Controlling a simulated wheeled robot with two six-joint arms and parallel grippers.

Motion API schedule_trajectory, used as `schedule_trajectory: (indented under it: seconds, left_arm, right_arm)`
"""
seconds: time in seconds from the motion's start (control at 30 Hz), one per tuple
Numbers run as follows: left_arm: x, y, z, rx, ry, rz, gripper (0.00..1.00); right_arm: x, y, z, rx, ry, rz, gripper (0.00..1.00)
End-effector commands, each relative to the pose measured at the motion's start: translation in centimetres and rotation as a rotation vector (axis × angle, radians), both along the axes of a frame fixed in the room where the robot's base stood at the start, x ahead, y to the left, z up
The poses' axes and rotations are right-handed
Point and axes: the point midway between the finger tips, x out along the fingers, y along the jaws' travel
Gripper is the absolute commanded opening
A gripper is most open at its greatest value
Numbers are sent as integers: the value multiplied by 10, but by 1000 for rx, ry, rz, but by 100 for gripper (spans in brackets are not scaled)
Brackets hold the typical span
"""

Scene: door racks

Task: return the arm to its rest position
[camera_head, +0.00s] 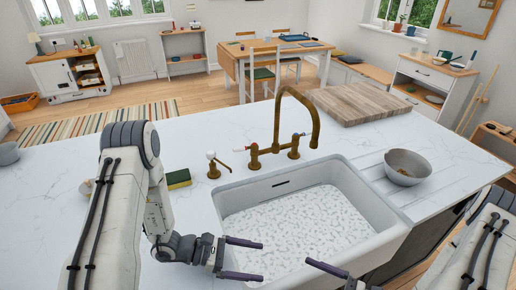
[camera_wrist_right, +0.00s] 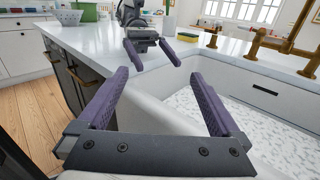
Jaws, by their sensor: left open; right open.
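My left gripper (camera_head: 243,259) is open and empty over the front left part of the sink. It also shows in the right wrist view (camera_wrist_right: 156,53), above the counter edge. My right gripper (camera_wrist_right: 156,95) is open and empty in the right wrist view, its two purple fingers apart over the front rim of the sink. In the head view one of its fingers (camera_head: 327,268) shows at the bottom, and my right arm is at the lower right corner. The rest of the right gripper is cut off there.
The white sink (camera_head: 372,232) has a brass faucet (camera_head: 277,125) behind it. A sponge (camera_head: 178,179) and a soap pump (camera_head: 213,165) stand left of it. A grey bowl (camera_head: 407,167) and a wooden board (camera_head: 360,102) are on the right.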

Motion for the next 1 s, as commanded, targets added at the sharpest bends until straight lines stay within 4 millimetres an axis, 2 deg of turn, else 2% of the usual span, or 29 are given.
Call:
schedule_trajectory:
  seconds: [0.03,0.3,1.0]
  left_arm:
    - [-1,-6,-2,1,1,-3,100]
    - [0,-4,-1,1,0,1,100]
    - [0,-4,-1,1,-1,1,100]
  right_arm:
    - [1,4,0,2,1,5,100]
    - [17,36,0,2,2,8,100]
    - [53,106,0,-1,0,7,100]
